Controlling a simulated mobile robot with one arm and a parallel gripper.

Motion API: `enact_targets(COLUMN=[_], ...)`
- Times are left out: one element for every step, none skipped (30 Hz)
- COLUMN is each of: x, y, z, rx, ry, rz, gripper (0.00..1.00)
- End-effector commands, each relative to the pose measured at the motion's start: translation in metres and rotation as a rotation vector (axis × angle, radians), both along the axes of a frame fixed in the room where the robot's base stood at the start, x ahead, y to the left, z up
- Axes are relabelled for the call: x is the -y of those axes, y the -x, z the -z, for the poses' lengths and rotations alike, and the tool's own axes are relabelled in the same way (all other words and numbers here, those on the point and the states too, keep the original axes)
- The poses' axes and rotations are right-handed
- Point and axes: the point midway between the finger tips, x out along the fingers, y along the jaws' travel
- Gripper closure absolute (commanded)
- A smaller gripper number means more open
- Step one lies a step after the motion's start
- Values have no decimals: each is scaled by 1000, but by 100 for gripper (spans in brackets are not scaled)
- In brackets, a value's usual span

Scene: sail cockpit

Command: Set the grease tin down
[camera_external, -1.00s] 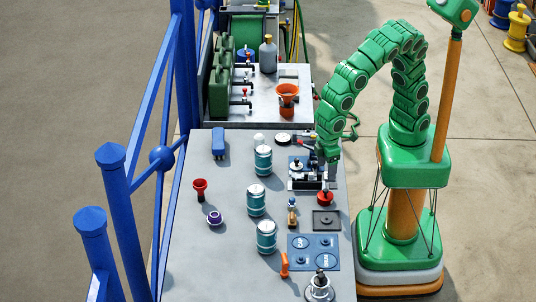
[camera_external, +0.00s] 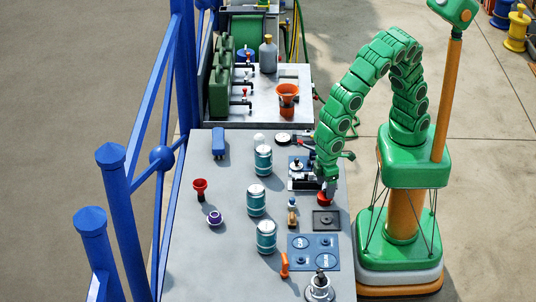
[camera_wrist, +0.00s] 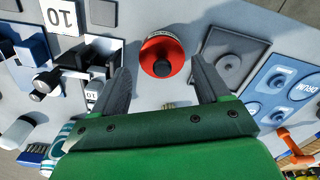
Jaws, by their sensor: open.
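A round red tin with a black knob on top, which I take to be the grease tin (camera_external: 324,199), stands on the grey bench top near its right edge. It also shows at the top centre of the wrist view (camera_wrist: 163,60), with a pale band near its rim. My gripper (camera_external: 325,184) is just above and behind it in the external view. In the wrist view my gripper (camera_wrist: 160,82) is open, with one dark finger on each side of the tin's near part and visible gaps to both. The tin's underside is hidden.
A dark square plate (camera_external: 326,221) lies beside the tin, and a blue panel (camera_external: 313,240) lies beyond it. A black-and-white device (camera_wrist: 75,75) stands close to my left finger. Several teal-and-white cans (camera_external: 256,200) stand along the bench. Bare bench (camera_external: 190,255) is at left.

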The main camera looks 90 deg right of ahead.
Motion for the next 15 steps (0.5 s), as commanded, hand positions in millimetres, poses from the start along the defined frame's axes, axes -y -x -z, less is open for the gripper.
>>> enact_targets(x=[0,0,-1,-1,-1,-2,-1,-1,-1,-1,-1,-2,-2,-2,-2], y=[1,2,2,2,2,2,2,3,3,3,2,2,2,2,2], z=[6,9,14,19,23,28,32,36,39,42,43,45,45,46,45], rx=[-3,-3,-4,-4,-3,-3,-4,-3,-4,-4,-3,-2,-1,-1,-1], ry=[2,3,4,4,3,4,4,5,4,4,3,3,3,1,1], rz=[0,0,-1,-1,-1,-1,-1,-1,-1,-1,-1,-1,-1,-1,-1], gripper=[25,25,25,25,25,25,25,25,25,25,25,25,25,25,25])
